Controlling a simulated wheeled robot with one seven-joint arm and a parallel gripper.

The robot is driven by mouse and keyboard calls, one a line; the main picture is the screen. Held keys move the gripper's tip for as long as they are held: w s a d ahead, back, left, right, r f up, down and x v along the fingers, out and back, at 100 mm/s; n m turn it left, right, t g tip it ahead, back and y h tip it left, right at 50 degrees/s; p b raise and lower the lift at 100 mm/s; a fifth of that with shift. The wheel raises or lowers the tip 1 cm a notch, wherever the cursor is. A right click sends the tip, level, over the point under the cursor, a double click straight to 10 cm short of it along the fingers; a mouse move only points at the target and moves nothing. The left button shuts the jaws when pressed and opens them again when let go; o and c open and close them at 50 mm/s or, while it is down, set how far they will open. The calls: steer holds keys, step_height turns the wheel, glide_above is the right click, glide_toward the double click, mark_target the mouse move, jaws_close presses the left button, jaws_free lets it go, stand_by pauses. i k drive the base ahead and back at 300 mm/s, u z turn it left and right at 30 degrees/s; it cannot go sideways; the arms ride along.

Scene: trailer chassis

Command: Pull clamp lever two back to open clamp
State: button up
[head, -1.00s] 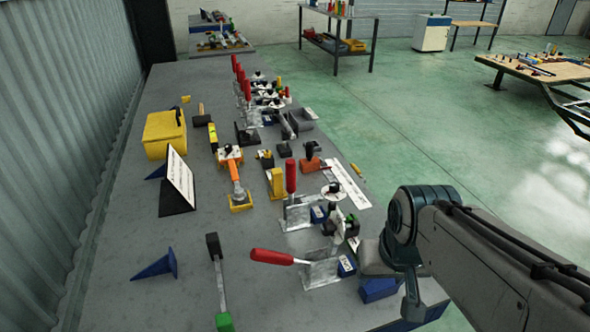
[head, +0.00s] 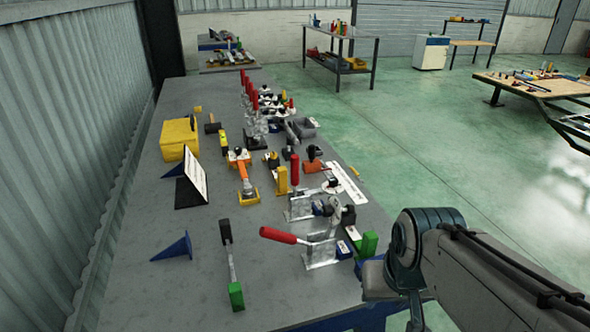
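In the head view a toggle clamp (head: 320,252) stands at the near right part of the grey bench. Its red-handled lever (head: 278,235) lies nearly flat, pointing left. Just behind it is another clamp (head: 301,207) with its red lever (head: 294,170) upright. Several more clamps with upright red levers (head: 254,103) stand farther back. The number labels are too small to read, so I cannot tell which lever is two. My arm comes in from the right, beside the near clamp. My gripper is not visible.
A green block (head: 368,244) is near the close clamp, by my arm. A corrugated wall (head: 60,150) borders the bench.

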mark_target(294, 159)
steer(key=u, duration=1.1)
steer(key=i, duration=0.55)
steer(key=z, duration=0.9)
